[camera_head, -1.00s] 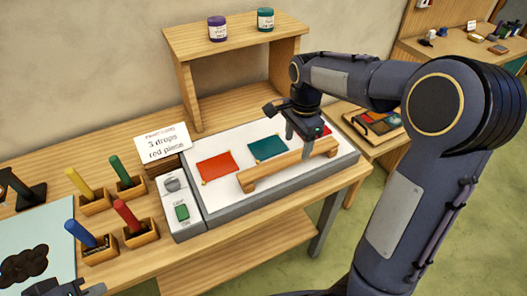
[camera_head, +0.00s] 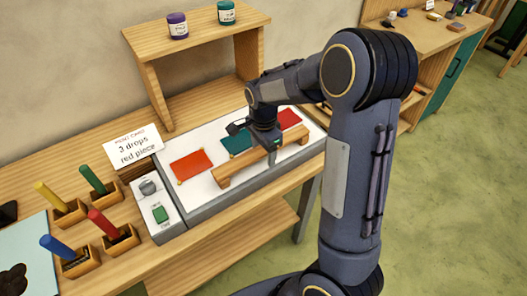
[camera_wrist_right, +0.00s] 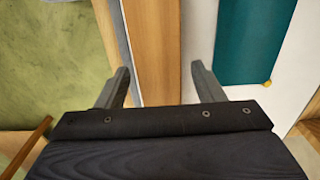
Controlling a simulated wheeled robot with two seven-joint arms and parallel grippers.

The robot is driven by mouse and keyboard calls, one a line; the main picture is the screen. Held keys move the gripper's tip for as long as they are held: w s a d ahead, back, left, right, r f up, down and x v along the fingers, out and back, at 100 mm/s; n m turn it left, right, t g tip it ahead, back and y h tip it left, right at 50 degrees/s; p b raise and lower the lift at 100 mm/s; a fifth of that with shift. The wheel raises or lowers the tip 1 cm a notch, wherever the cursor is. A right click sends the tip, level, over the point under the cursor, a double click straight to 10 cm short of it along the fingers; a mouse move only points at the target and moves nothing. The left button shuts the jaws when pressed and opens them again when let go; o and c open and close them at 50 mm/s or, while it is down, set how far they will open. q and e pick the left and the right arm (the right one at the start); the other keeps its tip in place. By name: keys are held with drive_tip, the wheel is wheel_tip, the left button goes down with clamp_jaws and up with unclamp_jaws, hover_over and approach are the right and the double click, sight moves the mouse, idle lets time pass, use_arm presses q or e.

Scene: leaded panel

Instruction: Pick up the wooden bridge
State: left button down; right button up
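The wooden bridge (camera_head: 237,173) is a long, light-brown bar on short end feet. It stands along the front of the white panel (camera_head: 210,197), in front of the coloured pieces. My right gripper (camera_head: 272,153) is above the middle of the bridge, pointing down. In the right wrist view the bridge (camera_wrist_right: 150,45) runs between the two spread fingers (camera_wrist_right: 160,72), with a gap at each side. The gripper is open and holds nothing. In the head view my right gripper hides part of the bridge. My left gripper is not in view.
Red (camera_head: 191,165) and teal (camera_head: 235,141) pieces lie on the panel behind the bridge. A wooden shelf (camera_head: 190,32) with two jars stands behind. Coloured sticks in wooden holders (camera_head: 120,240) and a printed card (camera_head: 133,150) are at left. Green floor is open at right.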

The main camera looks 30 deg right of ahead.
drive_tip(key=c, duration=1.1)
drive_tip(key=shift+r, duration=0.15)
